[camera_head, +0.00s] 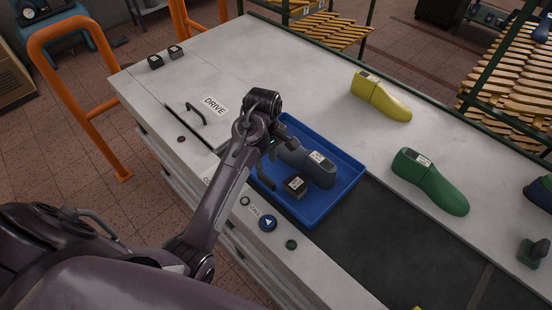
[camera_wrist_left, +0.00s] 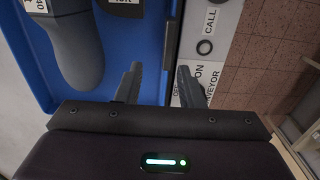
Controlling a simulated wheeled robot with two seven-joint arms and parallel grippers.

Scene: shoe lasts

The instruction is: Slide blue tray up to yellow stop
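The blue tray (camera_head: 337,200) lies at the left end of the dark belt. It holds a grey shoe last (camera_head: 307,165) and a small dark labelled block (camera_head: 295,185). My left gripper (camera_head: 279,162) is over the tray's left part. In the left wrist view its two fingers (camera_wrist_left: 159,85) are apart, with the tray's edge (camera_wrist_left: 172,50) lying between them in the picture; contact cannot be told. A small yellow piece (camera_head: 417,308) shows at the bottom edge, mostly cut off; I cannot tell whether it is the stop. My right gripper is not in view.
A yellow last (camera_head: 381,97) and a green last (camera_head: 430,181) stand on the white top behind the belt. A CALL button (camera_head: 268,223) and a black knob (camera_head: 291,244) sit along the front edge. The dark belt (camera_head: 400,245) right of the tray is clear.

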